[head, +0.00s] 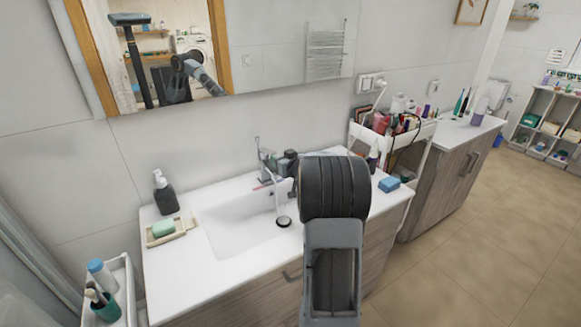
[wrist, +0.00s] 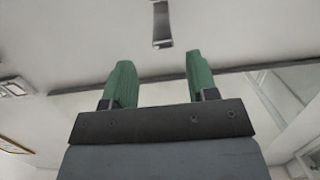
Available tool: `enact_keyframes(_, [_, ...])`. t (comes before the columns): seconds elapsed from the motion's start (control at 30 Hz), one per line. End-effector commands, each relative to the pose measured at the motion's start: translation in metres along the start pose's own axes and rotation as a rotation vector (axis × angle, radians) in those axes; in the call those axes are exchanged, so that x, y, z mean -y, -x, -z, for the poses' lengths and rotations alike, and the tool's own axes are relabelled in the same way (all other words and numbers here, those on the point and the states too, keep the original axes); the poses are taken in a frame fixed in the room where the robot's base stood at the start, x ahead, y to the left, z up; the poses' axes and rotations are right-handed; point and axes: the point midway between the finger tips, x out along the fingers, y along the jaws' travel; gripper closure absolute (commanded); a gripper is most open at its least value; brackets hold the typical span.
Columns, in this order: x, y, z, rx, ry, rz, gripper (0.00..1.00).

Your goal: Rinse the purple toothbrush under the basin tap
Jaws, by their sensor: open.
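The white basin (head: 225,233) is set in the counter, with the metal tap (head: 266,160) at its back edge. A thin pale streak like running water drops from the tap toward the round drain (head: 283,221). A thin pinkish strip (head: 264,187) shows by the tap; I cannot tell what it is. I cannot make out the purple toothbrush for certain in either view. My gripper (wrist: 155,82) is open in the wrist view, its two green fingers apart with nothing between them. In the head view my arm hides the fingertips.
A soap dispenser (head: 165,193) and a green soap on a dish (head: 164,230) stand left of the basin. A teal cup (head: 104,307) with brushes stands at lower left. A blue sponge (head: 389,184) lies right. A cosmetics cart (head: 412,134) stands beyond, beneath the mirror's right.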

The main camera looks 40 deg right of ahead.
Motion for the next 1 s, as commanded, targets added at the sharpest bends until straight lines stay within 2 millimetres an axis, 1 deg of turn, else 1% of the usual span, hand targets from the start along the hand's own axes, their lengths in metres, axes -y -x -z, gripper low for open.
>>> enact_keyframes(0.03, [0.0,0.011,0.0,-0.001,0.001,-0.002,0.47])
enact_keyframes(0.2, [0.0,0.038,-0.001,0.0,0.0,-0.001,0.47])
enact_keyframes(0.4, [0.0,0.058,0.0,0.0,-0.001,0.0,0.47])
enact_keyframes(0.6, [0.0,0.064,0.0,0.0,-0.001,0.0,0.47])
enact_keyframes(1.0, [0.0,0.063,0.0,0.001,-0.001,0.0,0.47])
